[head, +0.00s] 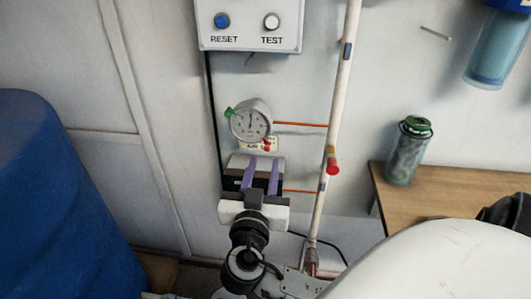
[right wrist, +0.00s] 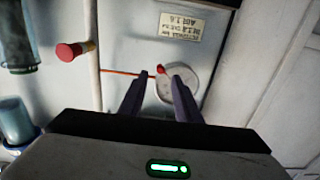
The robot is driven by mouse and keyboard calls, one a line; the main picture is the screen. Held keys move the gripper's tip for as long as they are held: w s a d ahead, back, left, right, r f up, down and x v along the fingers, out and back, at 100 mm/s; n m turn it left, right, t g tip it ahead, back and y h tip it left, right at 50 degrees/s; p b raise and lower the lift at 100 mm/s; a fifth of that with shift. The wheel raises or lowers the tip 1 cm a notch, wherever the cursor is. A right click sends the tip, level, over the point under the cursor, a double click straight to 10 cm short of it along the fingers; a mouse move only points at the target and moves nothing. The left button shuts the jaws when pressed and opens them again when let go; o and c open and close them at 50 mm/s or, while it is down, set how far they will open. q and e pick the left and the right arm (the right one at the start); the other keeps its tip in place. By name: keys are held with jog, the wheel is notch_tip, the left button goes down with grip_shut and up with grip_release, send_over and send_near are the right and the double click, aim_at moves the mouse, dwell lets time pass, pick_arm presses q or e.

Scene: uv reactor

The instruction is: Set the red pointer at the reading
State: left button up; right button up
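A round pressure gauge (head: 250,121) with a white dial and a dark needle is mounted on the pale wall. A small red piece, apparently the red pointer (head: 266,147), shows at its lower right rim; it also shows in the right wrist view (right wrist: 160,69). A green tab (head: 229,113) is at the gauge's left rim. My right gripper (head: 263,165) is open just below the gauge. In the right wrist view its fingers (right wrist: 161,77) are apart, with the red piece between their tips in the picture; I cannot tell whether they touch. My left gripper is not in view.
A cream label (right wrist: 181,27), upside down and partly legible, is near the gauge. A white pipe (head: 337,90) with a red knob (head: 333,168) stands to the right. A RESET/TEST box (head: 247,38) is above. A blue drum (head: 45,190) is left; a wooden bench (head: 440,190) is right.

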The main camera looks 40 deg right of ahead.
aim_at(267, 150)
jog(key=shift+p+x, duration=0.3)
jog(key=shift+x, duration=2.1)
grip_shut()
jog(key=shift+f, duration=0.1)
